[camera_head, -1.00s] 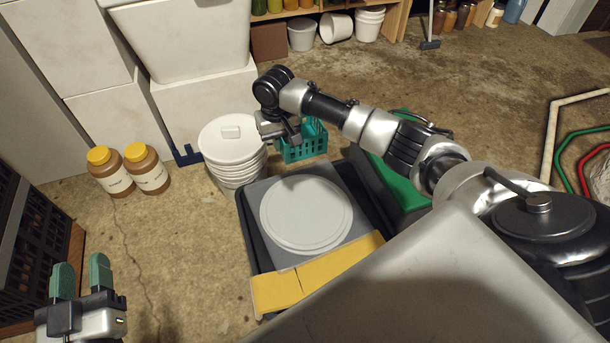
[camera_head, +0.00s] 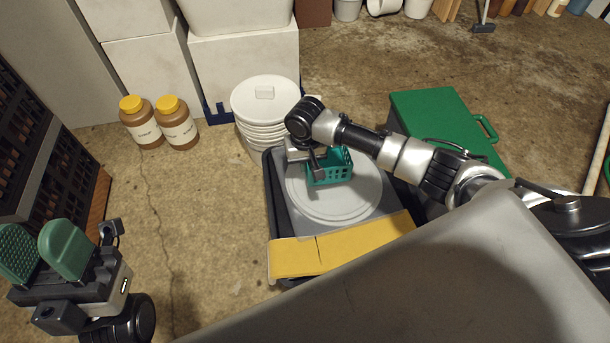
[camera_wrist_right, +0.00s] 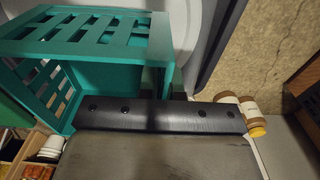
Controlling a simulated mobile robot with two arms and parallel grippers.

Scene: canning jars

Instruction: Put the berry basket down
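The berry basket (camera_head: 330,170) is a small teal slotted basket. My right gripper (camera_head: 312,165) is shut on its near left side, and the basket appears upright. In the head view it lies over the pale round lid (camera_head: 345,208) on the grey cart top. I cannot tell whether its bottom touches the lid. In the right wrist view the basket (camera_wrist_right: 110,62) fills the upper left, against the black gripper body; the fingertips are mostly hidden. My left gripper (camera_head: 42,248), with green pads, is open and empty at the lower left.
A stack of white lidded buckets (camera_head: 266,108) stands just behind the cart top. A yellow strip (camera_head: 345,246) lies along its near edge. A green box (camera_head: 440,118) is at right. Two brown jars (camera_head: 176,124) stand on the floor at left. The floor between is clear.

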